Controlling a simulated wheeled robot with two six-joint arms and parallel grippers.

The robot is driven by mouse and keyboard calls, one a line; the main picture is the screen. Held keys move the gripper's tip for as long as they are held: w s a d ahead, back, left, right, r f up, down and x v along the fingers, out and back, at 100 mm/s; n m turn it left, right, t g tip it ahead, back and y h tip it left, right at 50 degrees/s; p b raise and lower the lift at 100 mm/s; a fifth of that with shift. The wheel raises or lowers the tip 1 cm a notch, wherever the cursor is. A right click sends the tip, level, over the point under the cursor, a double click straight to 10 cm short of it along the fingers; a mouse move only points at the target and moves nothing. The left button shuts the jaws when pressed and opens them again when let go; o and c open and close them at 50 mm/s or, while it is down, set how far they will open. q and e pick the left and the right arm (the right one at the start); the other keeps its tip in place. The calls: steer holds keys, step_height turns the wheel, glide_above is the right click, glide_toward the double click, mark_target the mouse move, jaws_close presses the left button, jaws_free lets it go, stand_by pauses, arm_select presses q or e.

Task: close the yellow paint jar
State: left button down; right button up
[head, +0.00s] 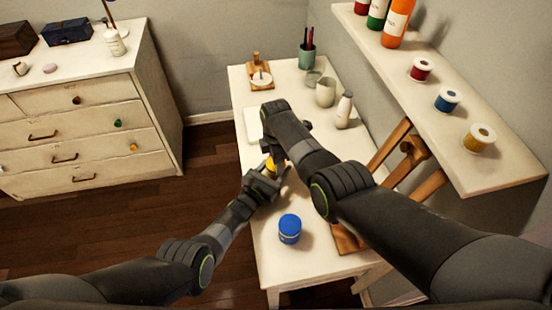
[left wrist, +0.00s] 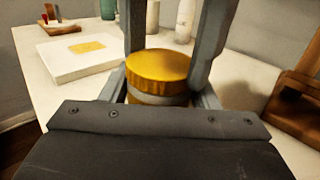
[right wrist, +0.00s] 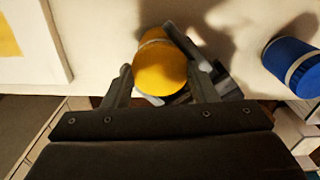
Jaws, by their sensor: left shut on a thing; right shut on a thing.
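The yellow paint jar (head: 271,165) stands near the table's left edge, partly hidden by both grippers in the head view. In the left wrist view its ribbed yellow lid (left wrist: 158,70) sits on top of the jar, with a pale band (left wrist: 158,98) below it. My left gripper (left wrist: 160,90) is shut around the jar from the side. My right gripper (right wrist: 158,78) reaches down from above and is shut on the lid, one finger on each side. Whether the lid is fully tight cannot be told.
A blue jar (head: 290,229) stands on the white table (head: 275,265) toward the near end. A white box with a yellow label (left wrist: 85,58), a mug (head: 325,92) and a white bottle (head: 344,110) stand farther back. A shelf (head: 445,110) overhangs the right side.

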steer(key=m, duration=0.7)
steer(key=shift+m, duration=0.4)
steer(key=m, duration=0.6)
steer(key=shift+m, duration=0.4)
steer(key=o, duration=1.1)
steer(key=shift+o, duration=0.3)
step_height(320, 180, up, 12)
